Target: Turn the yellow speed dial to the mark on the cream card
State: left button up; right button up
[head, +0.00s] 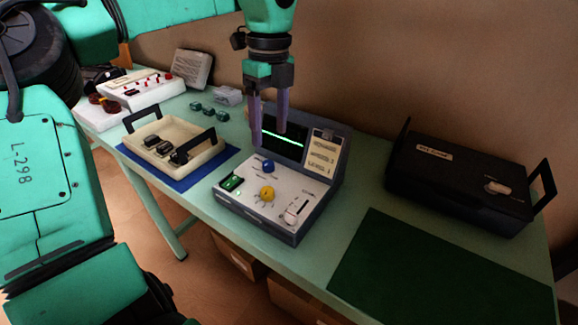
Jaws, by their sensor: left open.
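The yellow speed dial (267,193) sits on the light sloped panel of a grey console (281,227), with small marks around it. A blue dial (268,166) is above it, a green switch (231,183) to its left and a pale slider (294,210) to its right. The cream card (321,158) is fixed right of the console's dark screen, with printed lines too small to read. My left gripper (268,138) points down in front of the screen, open and empty, above the dials and apart from the yellow one. My right gripper is not in view.
A cream tray (211,152) with dark handles stands on a blue mat at the left. A black case (462,178) stands at the right, behind a dark green mat (430,275). White devices (140,90) and small teal blocks (209,111) are at the back left.

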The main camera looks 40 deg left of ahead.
pick_arm(q)
send_over(267, 189)
notch_tip(267, 189, down, 6)
jog(key=shift+s+d, duration=0.1)
jog(key=shift+s, duration=0.05)
notch_tip(267, 189, down, 7)
jog(key=shift+f, duration=0.45)
grip_shut()
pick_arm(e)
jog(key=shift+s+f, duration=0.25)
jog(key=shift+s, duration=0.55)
